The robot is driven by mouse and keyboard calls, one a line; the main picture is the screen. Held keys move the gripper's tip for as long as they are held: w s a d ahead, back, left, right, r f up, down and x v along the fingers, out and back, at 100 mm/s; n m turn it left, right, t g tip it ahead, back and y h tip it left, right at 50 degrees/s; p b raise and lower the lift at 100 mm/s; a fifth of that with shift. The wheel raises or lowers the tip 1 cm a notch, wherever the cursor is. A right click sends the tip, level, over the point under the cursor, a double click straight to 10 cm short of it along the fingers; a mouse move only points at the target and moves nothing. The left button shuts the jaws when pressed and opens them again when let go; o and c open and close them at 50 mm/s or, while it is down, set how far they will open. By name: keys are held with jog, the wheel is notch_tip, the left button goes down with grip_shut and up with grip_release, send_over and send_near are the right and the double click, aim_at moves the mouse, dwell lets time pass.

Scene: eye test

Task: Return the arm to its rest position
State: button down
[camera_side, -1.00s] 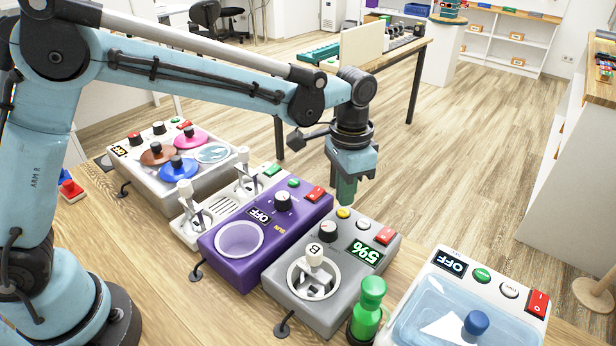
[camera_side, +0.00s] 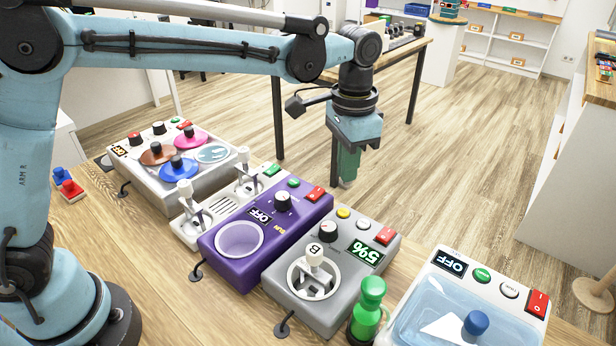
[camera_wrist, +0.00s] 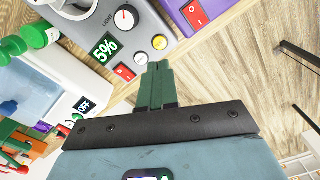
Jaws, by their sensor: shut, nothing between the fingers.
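My gripper (camera_side: 347,166) hangs pointing down in the side view, above and behind the bench's far edge. It is clear of the devices, with the floor behind it. In the wrist view my gripper (camera_wrist: 158,68) shows its green fingers pressed together, with nothing between them. The fingertips appear near the yellow button of the grey device (camera_wrist: 150,25) in that view, but I see no contact. In the side view the grey device (camera_side: 349,225) reads 5% and has a white gimbal with a knob marked B.
The purple device (camera_side: 268,238) reads OFF. A white device with a lever (camera_side: 218,207) and a box with coloured discs (camera_side: 143,172) stand left. A green bottle (camera_side: 369,305) and a clear-lidded box (camera_side: 407,318) stand at front right. A wooden table (camera_side: 400,65) is behind.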

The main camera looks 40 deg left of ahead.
jog(key=shift+a, duration=0.1)
jog(key=s+a+n+t, duration=0.6)
jog(key=s+a+t, duration=0.1)
jog(key=s+a, duration=0.7)
jog(key=shift+s+a, duration=0.35)
jog(key=shift+a, duration=0.7)
dwell(1.0)
